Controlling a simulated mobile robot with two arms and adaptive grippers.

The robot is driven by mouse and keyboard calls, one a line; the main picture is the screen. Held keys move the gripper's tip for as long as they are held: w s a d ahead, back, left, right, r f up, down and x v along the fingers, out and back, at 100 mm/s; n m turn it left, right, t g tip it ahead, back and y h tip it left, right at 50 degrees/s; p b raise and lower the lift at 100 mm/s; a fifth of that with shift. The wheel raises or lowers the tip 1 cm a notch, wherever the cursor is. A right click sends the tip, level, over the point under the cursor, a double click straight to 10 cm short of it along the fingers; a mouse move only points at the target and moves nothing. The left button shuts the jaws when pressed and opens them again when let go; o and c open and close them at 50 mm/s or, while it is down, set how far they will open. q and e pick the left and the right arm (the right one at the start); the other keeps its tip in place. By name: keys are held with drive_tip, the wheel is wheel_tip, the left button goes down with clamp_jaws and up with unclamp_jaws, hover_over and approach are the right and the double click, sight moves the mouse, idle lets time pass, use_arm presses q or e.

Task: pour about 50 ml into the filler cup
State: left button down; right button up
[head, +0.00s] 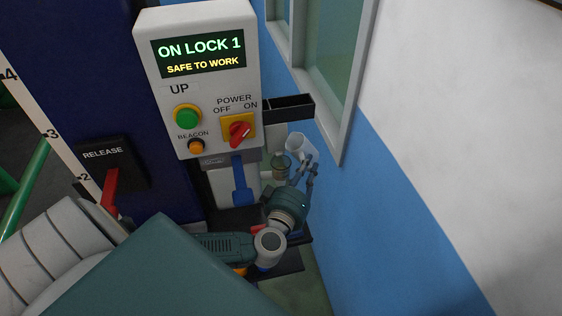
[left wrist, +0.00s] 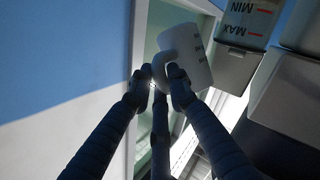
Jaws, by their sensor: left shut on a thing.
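My left gripper (head: 309,168) is shut on a white jug (head: 296,146), at the right of the control box in the head view. The jug looks tilted. In the left wrist view the jug (left wrist: 192,58) shows dark marks on its side, and the fingertips (left wrist: 164,76) close at its handle side. A small greyish cup-like part (head: 281,166), perhaps the filler cup, is just below and left of the jug. Whether liquid is flowing cannot be seen. A container marked MIN and MAX (left wrist: 230,35) is beside the jug in the left wrist view. My right gripper is not in view.
The control box (head: 196,85) reads "ON LOCK 1, SAFE TO WORK". A dark open tray (head: 289,107) juts out at its right. A blue and white wall (head: 400,220) and a window frame are close on the right. A red RELEASE lever (head: 110,190) is at left.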

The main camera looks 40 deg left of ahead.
sight(303, 161)
use_arm(q)
drive_tip(key=r+n+b, duration=0.1)
drive_tip(key=b, duration=0.2)
drive_tip(key=r+n+t+b, duration=0.1)
drive_tip(key=b, duration=0.2)
drive_tip(key=s+r+n+t+b, duration=0.1)
drive_tip(key=b, duration=0.2)
drive_tip(key=shift+a+r+n+y, duration=0.3)
drive_tip(key=shift+a+n, duration=0.1)
drive_tip(key=shift+f+n+t+b, duration=0.25)
drive_tip(key=shift+n+t+b, duration=0.15)
drive_tip(key=shift+b, duration=0.3)
drive_tip(key=shift+a+f+n+y+b, duration=0.1)
drive_tip(key=shift+n+y+b, duration=0.2)
drive_tip(key=shift+b, duration=0.15)
drive_tip(key=shift+f+n+t+y+b, duration=0.35)
drive_tip(key=shift+n+t+b, duration=0.3)
drive_tip(key=shift+b, duration=0.65)
drive_tip(key=shift+a, duration=0.1)
